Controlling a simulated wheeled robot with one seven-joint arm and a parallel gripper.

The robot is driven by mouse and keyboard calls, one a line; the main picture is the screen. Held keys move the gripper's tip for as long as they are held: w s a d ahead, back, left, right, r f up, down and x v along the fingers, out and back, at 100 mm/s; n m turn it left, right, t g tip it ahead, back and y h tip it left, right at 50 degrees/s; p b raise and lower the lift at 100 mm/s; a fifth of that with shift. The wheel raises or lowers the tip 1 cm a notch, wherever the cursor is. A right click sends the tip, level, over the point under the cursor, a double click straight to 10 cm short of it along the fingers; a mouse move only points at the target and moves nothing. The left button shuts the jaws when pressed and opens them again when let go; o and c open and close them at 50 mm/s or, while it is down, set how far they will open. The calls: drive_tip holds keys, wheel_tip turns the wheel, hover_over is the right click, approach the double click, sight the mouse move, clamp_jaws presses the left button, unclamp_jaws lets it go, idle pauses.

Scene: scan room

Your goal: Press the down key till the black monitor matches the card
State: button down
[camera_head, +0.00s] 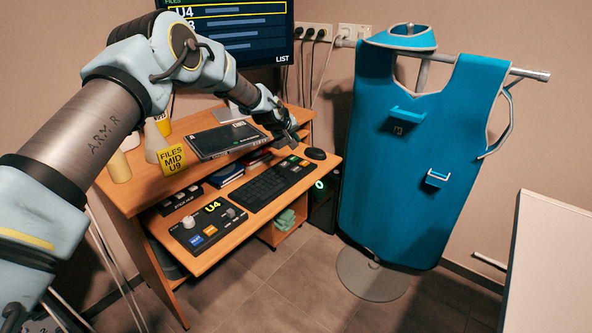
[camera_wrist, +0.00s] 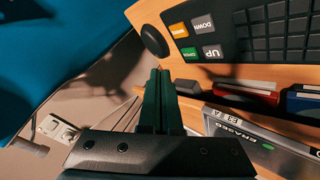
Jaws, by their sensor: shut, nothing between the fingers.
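The black monitor (camera_head: 240,38) is at the top of the head view, cut off by the frame and partly hidden by my arm. Its screen reads FILES and LIST, with U4 in a yellow-outlined row. The yellow card (camera_head: 172,159) on the desk reads FILES, MID, U9. The grey DOWN key (camera_wrist: 203,25) is on the dark keyboard (camera_head: 262,188), beside the grey UP key (camera_wrist: 212,52), an orange key (camera_wrist: 178,30) and a green key (camera_wrist: 189,54). My gripper (camera_head: 291,137) is shut and empty, above the desk's right end; its fingers (camera_wrist: 160,72) are apart from the keys.
A control box (camera_head: 208,222) showing U4 sits left of the keyboard. A dark flat device (camera_head: 226,139) lies on the upper shelf. A round black object (camera_head: 315,154) is right of the keyboard. A blue apron on a stand (camera_head: 424,150) stands close to the desk's right.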

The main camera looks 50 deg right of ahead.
drive_tip(key=b, duration=0.3)
hover_over(295, 171)
wheel_tip(295, 171, down, 8)
drive_tip(key=shift+w+d+r, duration=0.1)
drive_tip(key=shift+r, duration=0.05)
drive_tip(key=shift+f+b, duration=0.4)
drive_tip(key=shift+f, duration=0.15)
drive_tip(key=shift+f, duration=0.1)
idle(1.4)
drive_tip(key=shift+f+b, duration=0.35)
drive_tip(key=shift+b, duration=0.2)
drive_tip(key=shift+f+b, duration=0.4)
drive_tip(key=shift+b, duration=0.05)
idle(0.4)
idle(0.3)
drive_tip(key=shift+r+p, duration=0.3)
drive_tip(key=shift+r, duration=0.55)
drive_tip(key=shift+r, duration=0.1)
drive_tip(key=shift+r+p, duration=0.9)
drive_tip(key=shift+r, duration=1.5)
